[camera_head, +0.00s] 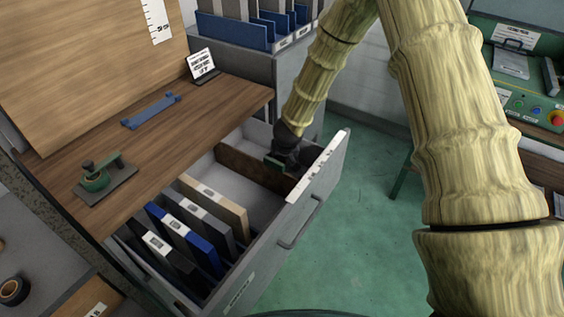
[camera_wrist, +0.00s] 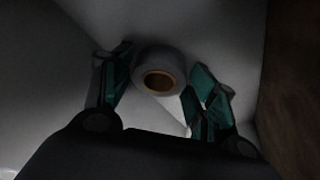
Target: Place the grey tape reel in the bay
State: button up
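The grey tape reel (camera_wrist: 146,63), with a brown core, shows in the wrist view between the fingers of my gripper (camera_wrist: 162,77). The fingers stand apart, and a light gap shows beside the right one. I cannot tell whether the left finger touches the reel. In the head view my gripper (camera_head: 279,163) reaches down inside the open drawer (camera_head: 318,172), in the bay behind the brown divider (camera_head: 242,170). The reel is hidden in the head view. Pale bay walls and a brown panel at the right surround the gripper in the wrist view.
Several upright panels (camera_head: 187,237) fill the near part of the drawer, with an empty space between them and the brown divider. A wooden worktop (camera_head: 150,150) lies left of the drawer, with a green-based tool (camera_head: 95,181) and blue bar (camera_head: 150,110) on it.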

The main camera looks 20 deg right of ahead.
jog(key=shift+s+r, duration=0.1)
jog(key=shift+r, duration=0.4)
jog(key=p+v, duration=0.1)
jog(key=v, duration=1)
